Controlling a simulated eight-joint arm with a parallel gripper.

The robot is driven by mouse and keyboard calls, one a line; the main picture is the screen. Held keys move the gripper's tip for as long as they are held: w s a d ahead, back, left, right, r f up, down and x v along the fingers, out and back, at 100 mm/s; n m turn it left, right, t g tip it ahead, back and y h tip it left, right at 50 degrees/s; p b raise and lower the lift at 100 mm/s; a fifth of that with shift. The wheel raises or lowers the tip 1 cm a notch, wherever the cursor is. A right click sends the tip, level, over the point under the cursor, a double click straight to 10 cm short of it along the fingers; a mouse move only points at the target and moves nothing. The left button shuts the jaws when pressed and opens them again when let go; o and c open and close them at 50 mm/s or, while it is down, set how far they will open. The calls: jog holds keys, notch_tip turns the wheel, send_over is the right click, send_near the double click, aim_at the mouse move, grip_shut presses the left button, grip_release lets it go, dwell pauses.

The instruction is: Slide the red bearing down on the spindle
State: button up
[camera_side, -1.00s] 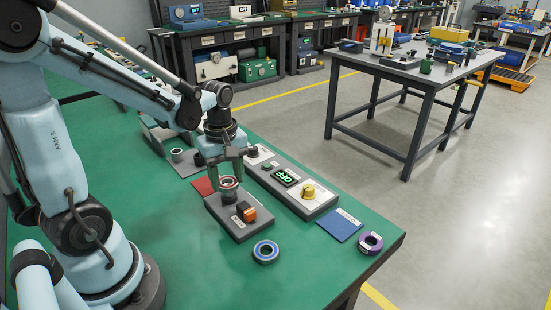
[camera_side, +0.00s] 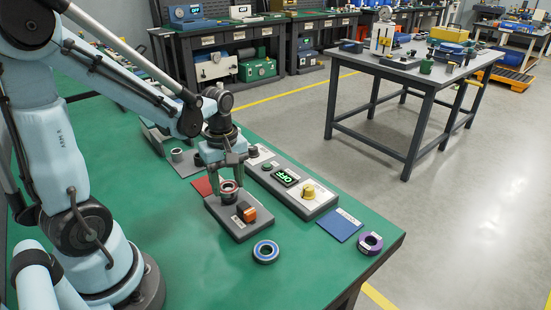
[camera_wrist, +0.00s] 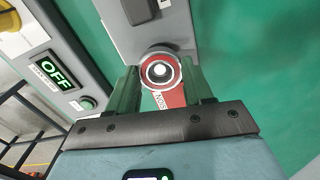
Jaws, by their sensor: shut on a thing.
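The red bearing (camera_wrist: 161,86) is a ring with a red face and a metal inner part. It sits between the two green fingers of my gripper (camera_wrist: 163,84), which are shut on it. The pale round end of the spindle (camera_wrist: 160,69) shows in the middle of the ring in the wrist view, so the bearing appears to be around it. How far down the bearing sits is hard to tell. In the side view, my gripper (camera_side: 229,178) points down over the dark fixture base (camera_side: 236,226), with the bearing (camera_side: 229,187) at its fingertips.
An orange-and-black block (camera_side: 246,213) stands on the same base, in front of the bearing. A panel reading OFF (camera_side: 286,176), with a yellow knob (camera_side: 308,191), is close on the right. A blue ring (camera_side: 266,252) and a purple ring (camera_side: 370,243) lie on the green table.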

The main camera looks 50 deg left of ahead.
jog(key=shift+f, duration=0.55)
dwell(0.4)
jog(key=o, duration=1.2)
notch_tip(320, 180, up, 9)
jog(key=d+m+t, duration=0.2)
jog(key=d+m, duration=0.1)
jog(key=m, duration=0.2)
jog(key=d+m+t, duration=0.2)
jog(key=d+m, duration=0.1)
jog(key=m, duration=0.3)
jog(key=d+r+m+t, duration=0.1)
jog(key=d+m+t, duration=0.2)
jog(key=m, duration=0.2)
jog(key=shift+r, duration=0.1)
